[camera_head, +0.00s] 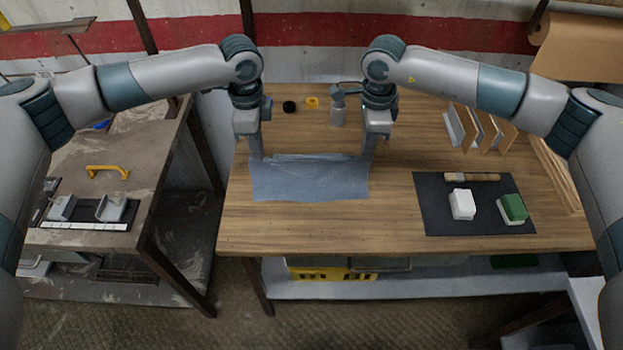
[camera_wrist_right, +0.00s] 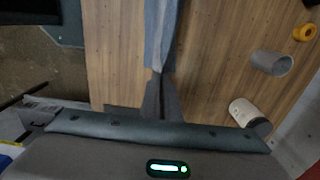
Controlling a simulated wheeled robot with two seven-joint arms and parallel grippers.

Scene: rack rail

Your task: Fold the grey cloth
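The grey cloth (camera_head: 310,182) lies near the left front part of the wooden table, with a slightly wrinkled surface and a raised, creased strip along its far edge. My left gripper (camera_head: 257,157) points down at the cloth's far left corner, its fingers together on the edge. My right gripper (camera_head: 366,160) is at the far right corner. In the right wrist view its fingers (camera_wrist_right: 160,88) are closed together with the cloth (camera_wrist_right: 160,35) running away from their tips. The fingertips hide the pinched corners.
A dark mat (camera_head: 440,220) with a white block (camera_head: 462,204), a green-topped block (camera_head: 513,208) and a wooden-handled tool (camera_head: 472,177) lies to the right. A rack (camera_head: 482,128) stands back right.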

